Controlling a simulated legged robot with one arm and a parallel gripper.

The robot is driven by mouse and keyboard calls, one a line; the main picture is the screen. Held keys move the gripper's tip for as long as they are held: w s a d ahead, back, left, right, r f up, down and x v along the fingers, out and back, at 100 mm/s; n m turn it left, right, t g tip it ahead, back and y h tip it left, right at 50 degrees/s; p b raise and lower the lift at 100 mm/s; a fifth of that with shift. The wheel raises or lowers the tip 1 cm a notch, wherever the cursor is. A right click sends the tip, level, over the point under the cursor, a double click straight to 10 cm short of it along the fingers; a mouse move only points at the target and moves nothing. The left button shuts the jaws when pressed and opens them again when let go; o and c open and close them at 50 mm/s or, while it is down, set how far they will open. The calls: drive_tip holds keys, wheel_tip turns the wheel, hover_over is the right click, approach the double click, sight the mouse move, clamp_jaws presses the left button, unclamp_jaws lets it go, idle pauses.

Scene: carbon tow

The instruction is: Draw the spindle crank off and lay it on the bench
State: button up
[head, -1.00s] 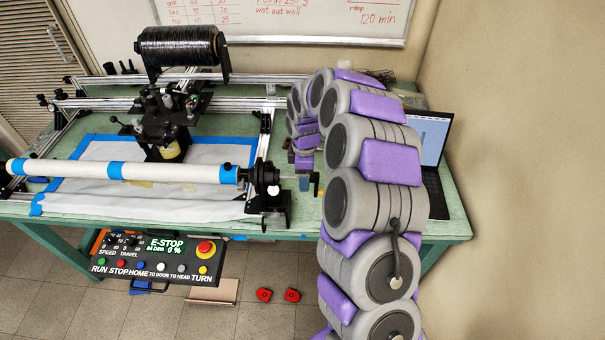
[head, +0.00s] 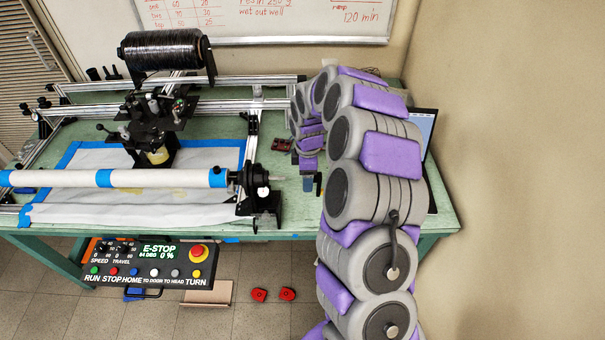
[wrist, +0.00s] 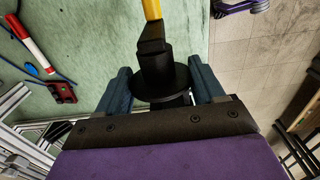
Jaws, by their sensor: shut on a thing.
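In the wrist view my gripper (wrist: 160,84) is shut on the spindle crank (wrist: 154,60), a black round hub and arm with a yellow handle running off the top. In the head view my gripper (head: 308,183) is small and partly hidden by my arm; a dark bit of the crank (head: 318,184) shows beside it. The spindle end (head: 262,190) is a black fitting with a short bare shaft pointing right. A gap shows between shaft and gripper. The crank is held over or near the green bench (head: 430,222), close to its front edge.
A red clamp (wrist: 62,92) and a red-and-white marker (wrist: 35,45) lie on the bench. A laptop (head: 428,125) stands at the right, behind my arm. The white tube (head: 150,178) lies left of the spindle. The control panel (head: 150,263) hangs below the front edge.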

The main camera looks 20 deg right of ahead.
drive_tip(key=shift+s+d, duration=0.2)
drive_tip(key=shift+d, duration=0.5)
drive_tip(key=shift+s+d+p, duration=0.25)
drive_tip(key=shift+d+p, duration=0.05)
drive_tip(key=shift+d, duration=0.4)
drive_tip(key=shift+s+d+p, duration=0.2)
drive_tip(key=shift+d+p, duration=0.1)
drive_tip(key=shift+d, duration=0.4)
drive_tip(key=shift+d, duration=0.1)
drive_tip(key=shift+s+d+p, duration=0.25)
drive_tip(key=shift+d, duration=0.45)
drive_tip(key=shift+s+d+p, duration=0.25)
drive_tip(key=shift+d, duration=0.4)
